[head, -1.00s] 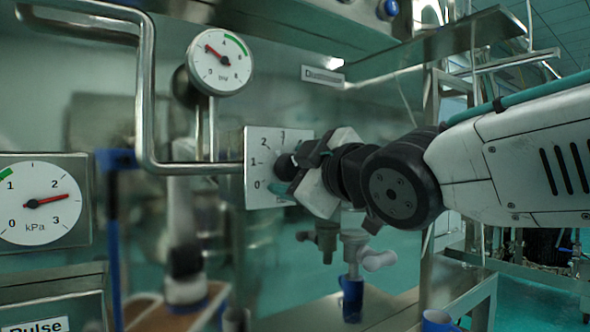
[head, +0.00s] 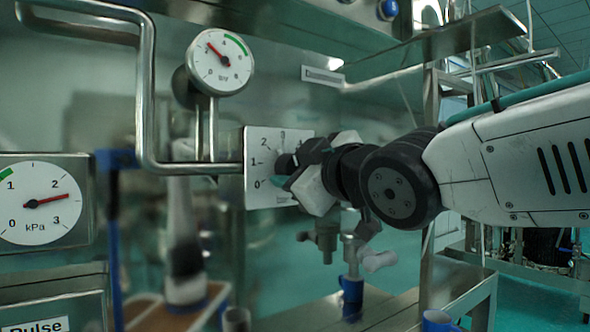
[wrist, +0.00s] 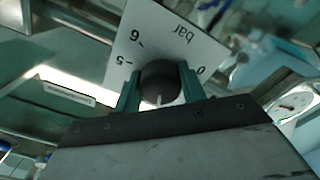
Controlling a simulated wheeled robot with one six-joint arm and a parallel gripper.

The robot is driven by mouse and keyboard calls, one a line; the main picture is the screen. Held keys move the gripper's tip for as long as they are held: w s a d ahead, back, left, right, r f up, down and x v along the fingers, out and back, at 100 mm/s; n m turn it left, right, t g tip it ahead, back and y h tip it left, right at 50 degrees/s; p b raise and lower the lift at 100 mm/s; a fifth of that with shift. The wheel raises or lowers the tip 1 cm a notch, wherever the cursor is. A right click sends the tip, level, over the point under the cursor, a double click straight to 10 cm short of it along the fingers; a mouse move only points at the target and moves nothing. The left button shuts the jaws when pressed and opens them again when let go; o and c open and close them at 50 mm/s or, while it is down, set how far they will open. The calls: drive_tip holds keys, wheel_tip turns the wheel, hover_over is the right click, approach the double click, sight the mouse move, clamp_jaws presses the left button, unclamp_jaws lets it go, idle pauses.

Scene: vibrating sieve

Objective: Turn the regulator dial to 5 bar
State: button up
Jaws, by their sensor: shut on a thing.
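The regulator dial is a black knob (wrist: 160,82) on a white scale plate (wrist: 165,35). The wrist view shows the plate nearly upside down, with 5, 6, 0 and "bar" visible. The knob's white mark points down there, roughly away from "bar"; numbers on that side are hidden. My gripper (wrist: 160,92) is shut on the knob, one teal finger on each side. In the head view, the plate (head: 255,145) shows 0 to 3 and my gripper (head: 300,170) covers its right part. The round bar gauge (head: 220,62) above has its red needle pointing up-left, near 2.
A kPa gauge (head: 40,203) stands at the left. A steel pipe (head: 146,90) bends past the plate's left side. A valve fitting (head: 325,238) hangs below my gripper. A steel shelf (head: 440,40) is above my arm.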

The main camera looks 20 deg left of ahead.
drive_tip(key=m, duration=0.9)
drive_tip(key=shift+s+a+f+m, duration=0.1)
drive_tip(key=shift+m, duration=0.3)
drive_tip(key=m, duration=0.9)
drive_tip(key=shift+m, duration=0.3)
drive_tip(key=o, duration=1)
drive_tip(key=shift+s, duration=0.1)
